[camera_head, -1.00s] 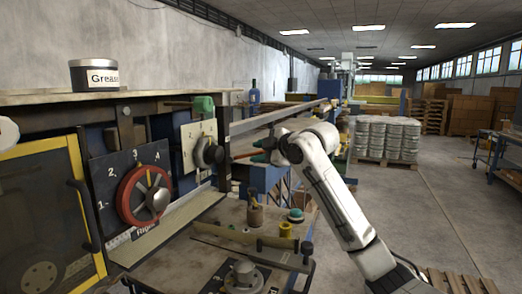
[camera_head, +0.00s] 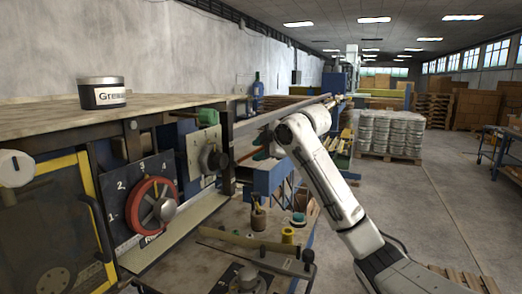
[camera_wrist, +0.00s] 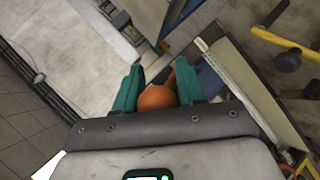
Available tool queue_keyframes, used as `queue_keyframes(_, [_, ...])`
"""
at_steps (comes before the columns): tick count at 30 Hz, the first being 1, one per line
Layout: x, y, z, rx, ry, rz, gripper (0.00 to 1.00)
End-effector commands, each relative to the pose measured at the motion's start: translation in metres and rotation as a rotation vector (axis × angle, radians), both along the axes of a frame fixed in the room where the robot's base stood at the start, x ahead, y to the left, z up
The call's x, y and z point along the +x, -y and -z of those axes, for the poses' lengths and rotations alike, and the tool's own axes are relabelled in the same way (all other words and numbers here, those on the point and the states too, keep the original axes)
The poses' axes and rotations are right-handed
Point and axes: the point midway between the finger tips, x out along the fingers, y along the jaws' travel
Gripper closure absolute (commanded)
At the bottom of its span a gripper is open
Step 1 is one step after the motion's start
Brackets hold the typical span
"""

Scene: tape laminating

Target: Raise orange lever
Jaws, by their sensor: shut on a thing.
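The orange lever shows in the wrist view as a round orange knob (camera_wrist: 157,98) between the two green fingers. My gripper (camera_wrist: 159,76) is shut on this knob. In the head view my gripper (camera_head: 263,151) is beside the machine, right of the grey rotary handle, under the long metal rail. The lever's thin rod (camera_head: 246,155) points left from the fingers toward the machine. My white arm partly covers the area behind the grip.
A red handwheel (camera_head: 153,205) with a numbered dial is at left. A grey handle (camera_head: 213,157) sits on a white plate. The bench (camera_head: 215,235) below holds a yellow spool (camera_head: 288,236) and a long-handled tool. Open floor lies at right.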

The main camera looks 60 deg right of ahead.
Motion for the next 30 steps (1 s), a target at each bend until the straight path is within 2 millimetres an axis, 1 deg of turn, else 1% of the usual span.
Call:
queue_keyframes(1, [0.0065, -0.0065, -0.0076, -0.007, 0.021, -0.015, 1.0])
queue_keyframes(27, [0.007, -0.0074, -0.0078, -0.007, 0.021, -0.017, 1.0])
queue_keyframes(28, [0.007, -0.0074, -0.0078, -0.007, 0.021, -0.017, 0.6])
queue_keyframes(30, [0.0071, -0.0075, -0.0075, -0.006, 0.021, -0.018, 0.53])
